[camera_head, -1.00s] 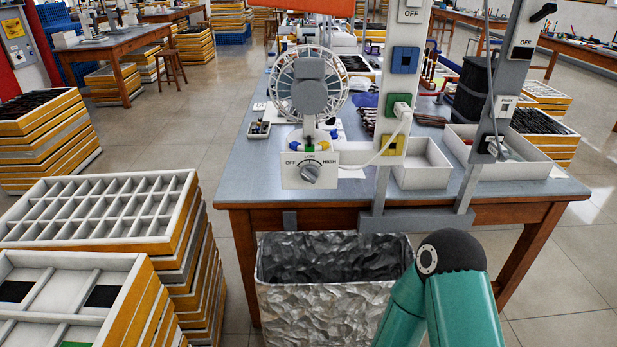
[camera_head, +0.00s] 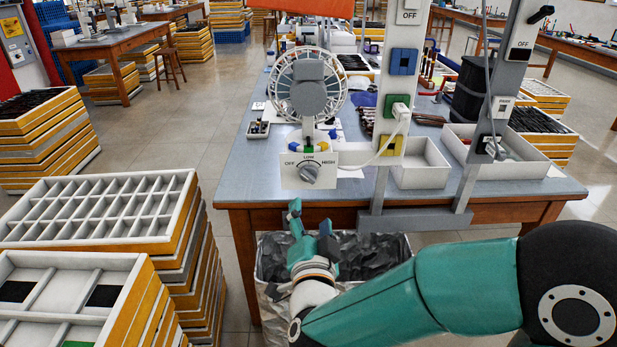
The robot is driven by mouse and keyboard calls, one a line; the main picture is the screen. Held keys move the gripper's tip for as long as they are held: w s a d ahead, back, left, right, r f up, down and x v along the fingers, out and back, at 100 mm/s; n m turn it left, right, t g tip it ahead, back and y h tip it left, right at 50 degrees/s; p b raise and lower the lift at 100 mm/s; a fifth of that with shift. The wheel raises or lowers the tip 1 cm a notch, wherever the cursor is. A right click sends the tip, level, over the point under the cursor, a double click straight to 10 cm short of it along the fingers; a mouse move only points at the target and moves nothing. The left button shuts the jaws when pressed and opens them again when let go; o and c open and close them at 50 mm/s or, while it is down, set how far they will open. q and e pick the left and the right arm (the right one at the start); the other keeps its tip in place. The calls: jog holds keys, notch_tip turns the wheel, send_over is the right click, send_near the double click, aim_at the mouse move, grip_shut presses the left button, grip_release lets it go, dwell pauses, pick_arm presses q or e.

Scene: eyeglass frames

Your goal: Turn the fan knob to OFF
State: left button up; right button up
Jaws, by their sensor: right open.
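The fan (camera_head: 308,88) stands at the front edge of the near table, with a white control panel (camera_head: 330,180) below it. The grey round knob (camera_head: 309,174) is on this panel. OFF is printed at its left, LOW above and HIGH at its right; its exact setting is too small to tell. My right gripper (camera_head: 310,218) is open and empty, below the panel and in front of the table edge. Its fingers point up toward the knob, apart from it. My left gripper is not in view.
A crumpled silver bin (camera_head: 275,308) stands under my right gripper, partly hidden by my arm. Grey posts (camera_head: 385,175) with switches and sockets rise right of the panel. A white cord (camera_head: 385,150) hangs beside it. Stacked trays (camera_head: 100,243) fill the left.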

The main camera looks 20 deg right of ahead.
aim_at(308, 179)
jog(key=p+x, duration=0.1)
jog(key=x, duration=1.2)
jog(key=shift+w+d+f, duration=0.1)
jog(key=shift+w, duration=0.2)
jog(key=c, duration=1.1)
jog(key=shift+n, duration=1.4)
jog(key=o, duration=1.1)
jog(key=shift+s, duration=0.1)
